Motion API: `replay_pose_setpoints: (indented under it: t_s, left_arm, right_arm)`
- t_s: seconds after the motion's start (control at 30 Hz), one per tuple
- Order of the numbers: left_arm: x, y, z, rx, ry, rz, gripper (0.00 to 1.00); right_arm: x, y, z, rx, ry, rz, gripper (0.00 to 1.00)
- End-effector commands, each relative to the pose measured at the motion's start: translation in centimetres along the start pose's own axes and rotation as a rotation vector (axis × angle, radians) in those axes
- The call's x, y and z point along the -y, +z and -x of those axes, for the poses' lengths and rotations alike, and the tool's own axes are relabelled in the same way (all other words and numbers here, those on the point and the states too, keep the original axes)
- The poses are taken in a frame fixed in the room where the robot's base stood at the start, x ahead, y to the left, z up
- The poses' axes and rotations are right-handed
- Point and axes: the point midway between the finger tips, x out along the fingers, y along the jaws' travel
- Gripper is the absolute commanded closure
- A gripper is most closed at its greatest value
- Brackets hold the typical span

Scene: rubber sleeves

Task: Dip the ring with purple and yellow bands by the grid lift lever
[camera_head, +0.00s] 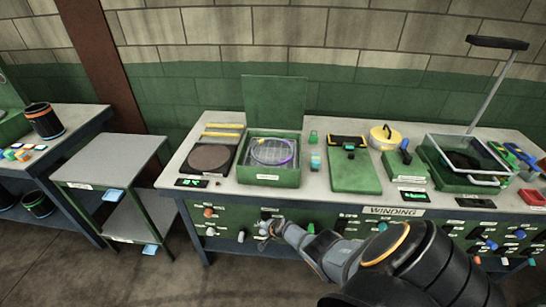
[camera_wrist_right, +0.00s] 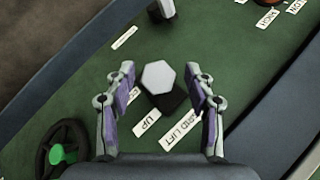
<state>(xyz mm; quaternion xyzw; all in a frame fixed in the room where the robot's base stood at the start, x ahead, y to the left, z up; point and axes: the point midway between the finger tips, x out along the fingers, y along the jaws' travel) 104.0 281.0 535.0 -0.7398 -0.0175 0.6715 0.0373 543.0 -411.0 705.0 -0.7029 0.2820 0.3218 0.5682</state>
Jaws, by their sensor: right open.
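The ring (camera_head: 288,160) with purple and yellow bands lies on a wire grid (camera_head: 258,150) in an open green box on the bench. My right gripper (camera_head: 265,232) is at the front panel below that box. In the right wrist view the grid lift lever (camera_wrist_right: 158,76) has a pale hexagonal end on a dark body. Labels reading GRID LIFT (camera_wrist_right: 181,130) and UP (camera_wrist_right: 147,122) are beside it. My right gripper (camera_wrist_right: 162,88) is open, with one purple-padded finger on each side of the lever and gaps between. My left gripper is not in view.
The panel (camera_head: 222,217) carries several other knobs and levers close by. In the wrist view a black and green wheel (camera_wrist_right: 62,150) is at lower left and another knob (camera_wrist_right: 162,10) at the top. A round dark plate (camera_head: 209,157) is left of the box.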

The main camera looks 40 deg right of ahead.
Motion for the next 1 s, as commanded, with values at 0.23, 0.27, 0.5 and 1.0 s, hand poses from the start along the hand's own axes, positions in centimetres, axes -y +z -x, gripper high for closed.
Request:
replay_pose_setpoints:
  t_s: [0.23, 0.27, 0.5, 1.0]
  left_arm:
    - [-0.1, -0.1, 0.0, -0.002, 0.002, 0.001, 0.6]
    - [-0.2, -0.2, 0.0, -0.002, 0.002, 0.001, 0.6]
    - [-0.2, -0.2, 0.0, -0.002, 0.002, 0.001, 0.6]
    - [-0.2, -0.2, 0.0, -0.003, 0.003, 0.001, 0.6]
  right_arm:
    - [-1.5, 0.2, 1.9, -0.004, 0.004, 0.007, 0.46]
    - [-1.9, 0.3, 2.3, -0.004, 0.004, 0.006, 0.46]
    - [-6.3, 1.4, 6.1, -0.004, 0.006, 0.005, 0.46]
    - [-9.0, 2.2, 8.6, -0.004, 0.001, 0.0, 0.46]
